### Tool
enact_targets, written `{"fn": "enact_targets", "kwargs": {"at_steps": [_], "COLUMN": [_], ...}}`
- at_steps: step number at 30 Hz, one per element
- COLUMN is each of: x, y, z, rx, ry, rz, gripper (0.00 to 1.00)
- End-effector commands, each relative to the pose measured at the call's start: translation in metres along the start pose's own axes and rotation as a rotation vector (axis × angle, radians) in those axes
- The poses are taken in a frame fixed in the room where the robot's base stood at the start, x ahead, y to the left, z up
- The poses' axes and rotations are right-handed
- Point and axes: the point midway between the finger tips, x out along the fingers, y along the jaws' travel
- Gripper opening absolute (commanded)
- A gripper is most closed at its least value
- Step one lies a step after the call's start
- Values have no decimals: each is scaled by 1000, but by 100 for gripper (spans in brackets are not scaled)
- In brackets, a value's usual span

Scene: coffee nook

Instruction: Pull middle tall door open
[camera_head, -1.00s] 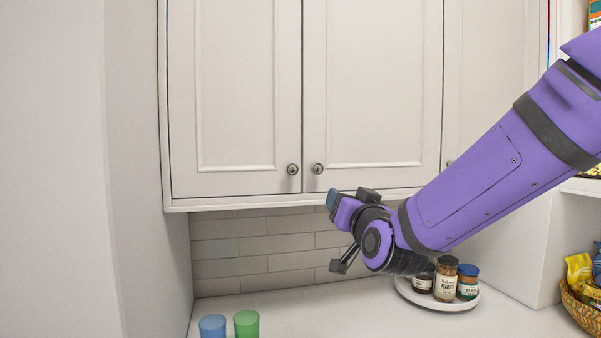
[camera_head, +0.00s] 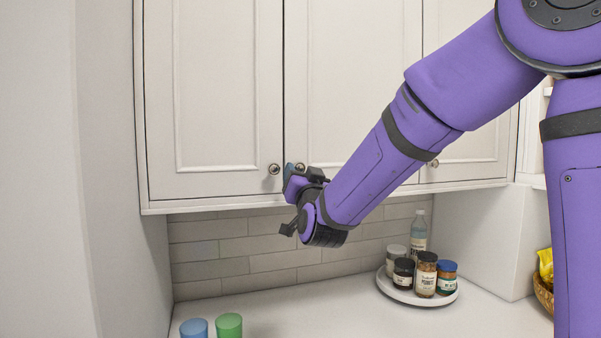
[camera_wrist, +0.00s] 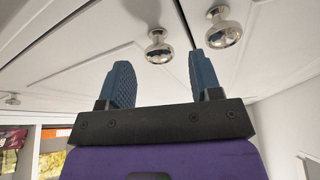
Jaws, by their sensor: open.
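The middle tall door (camera_head: 352,85) is a white panelled cupboard door and is closed. Its round metal knob (camera_head: 299,167) is at its lower left corner, partly hidden by my gripper (camera_head: 291,176). My gripper is open, with its blue fingers just below and in front of this knob. In the wrist view the same knob (camera_wrist: 158,48) lies between the two fingertips (camera_wrist: 161,66) in the picture, with nothing held. Touch cannot be told.
The left door (camera_head: 213,90) is closed, its knob (camera_head: 274,168) close beside the middle one. The right door (camera_head: 465,130) is closed. Below are a blue cup (camera_head: 194,328), a green cup (camera_head: 229,326) and a round tray (camera_head: 388,285) with jars and a bottle. The middle counter is clear.

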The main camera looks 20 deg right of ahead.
Motion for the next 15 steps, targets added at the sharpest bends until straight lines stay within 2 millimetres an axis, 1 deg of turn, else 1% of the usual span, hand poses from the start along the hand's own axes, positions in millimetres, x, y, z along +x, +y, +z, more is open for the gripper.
{"fn": "enact_targets", "kwargs": {"at_steps": [3, 6, 15], "x": [13, 18, 21], "y": [0, 0, 0], "z": [0, 0, 0], "rx": [0, 0, 0], "ry": [1, -1, 0], "rz": [1, 1, 0], "gripper": [58, 58, 58]}}
